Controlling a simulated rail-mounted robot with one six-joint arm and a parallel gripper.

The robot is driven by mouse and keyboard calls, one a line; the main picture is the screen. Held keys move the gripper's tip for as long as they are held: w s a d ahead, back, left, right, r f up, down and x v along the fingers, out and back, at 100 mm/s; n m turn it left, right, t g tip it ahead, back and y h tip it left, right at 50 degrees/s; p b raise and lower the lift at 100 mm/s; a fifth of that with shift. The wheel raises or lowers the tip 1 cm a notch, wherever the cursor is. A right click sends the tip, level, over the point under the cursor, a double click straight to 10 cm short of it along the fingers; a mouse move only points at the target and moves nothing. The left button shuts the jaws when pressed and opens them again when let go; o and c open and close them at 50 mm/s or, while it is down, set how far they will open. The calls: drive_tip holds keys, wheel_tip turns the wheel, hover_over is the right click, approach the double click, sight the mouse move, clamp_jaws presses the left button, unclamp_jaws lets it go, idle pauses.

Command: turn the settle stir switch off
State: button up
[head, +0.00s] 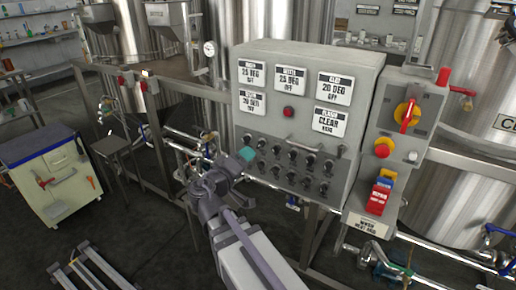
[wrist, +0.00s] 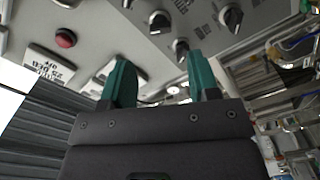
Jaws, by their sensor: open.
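The grey control panel (head: 362,80) fills the middle of the head view. One black switch (wrist: 181,46) appears just beyond the right fingertip. Another switch (wrist: 159,21) is beyond the gap. I see no contact.
A red lamp (head: 289,112) and several white displays (head: 332,119) sit above the switches. A handle bar (head: 318,144) juts from the panel. To the right is a box with a red-yellow main switch (head: 406,114). Steel tanks (head: 461,160) and pipes surround the panel.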

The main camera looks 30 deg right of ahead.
sight(258, 147)
drive_tip(key=x, duration=0.8)
drive_tip(key=shift+d, duration=0.1)
drive_tip(key=c, duration=0.9)
